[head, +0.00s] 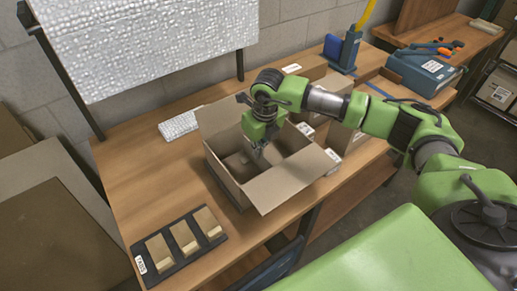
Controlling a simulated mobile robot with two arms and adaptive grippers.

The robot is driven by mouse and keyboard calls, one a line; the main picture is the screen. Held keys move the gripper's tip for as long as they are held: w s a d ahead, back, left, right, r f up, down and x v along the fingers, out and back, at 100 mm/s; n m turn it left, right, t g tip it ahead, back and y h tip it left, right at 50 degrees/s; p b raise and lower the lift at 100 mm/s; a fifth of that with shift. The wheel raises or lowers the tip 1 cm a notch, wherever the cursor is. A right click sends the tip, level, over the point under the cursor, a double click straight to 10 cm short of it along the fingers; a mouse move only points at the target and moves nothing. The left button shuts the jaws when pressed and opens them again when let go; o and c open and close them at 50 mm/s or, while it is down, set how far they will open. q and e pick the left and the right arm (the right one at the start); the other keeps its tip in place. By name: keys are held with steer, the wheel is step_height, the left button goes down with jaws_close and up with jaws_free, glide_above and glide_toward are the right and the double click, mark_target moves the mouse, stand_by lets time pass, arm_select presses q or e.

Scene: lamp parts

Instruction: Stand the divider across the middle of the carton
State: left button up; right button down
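The open cardboard carton (283,187) stands on the wooden table with its flaps folded outward. My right gripper (261,153) points down into the carton's opening, near its middle. Brown cardboard surfaces (238,166) show inside the carton beside and below the fingers. I cannot tell which of them, if any, is the divider. The fingers are small and dark against the cardboard, so I cannot make out whether they are open or shut on something. The gripper body and the near flap hide part of the inside. My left gripper is not in view.
A black tray (218,243) with 3 cardboard-coloured blocks (184,238) lies at the front left. A silvery wrapped pad (180,126) lies behind the carton. A blue tape dispenser (345,50) and another cardboard box (305,68) stand at the back.

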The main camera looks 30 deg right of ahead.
steer(key=shift+f, duration=0.15)
steer(key=c, duration=2.3)
jaws_free()
steer(key=shift+r, duration=0.4)
steer(key=r+b, duration=0.1)
steer(key=r, duration=0.2)
steer(key=s+r+b, duration=0.1)
steer(key=r, duration=0.3)
steer(key=r+b, duration=0.1)
steer(key=r, duration=0.2)
steer(key=shift+s+d+r, duration=0.1)
steer(key=shift+s+r, duration=0.3)
steer(key=shift+r, duration=0.35)
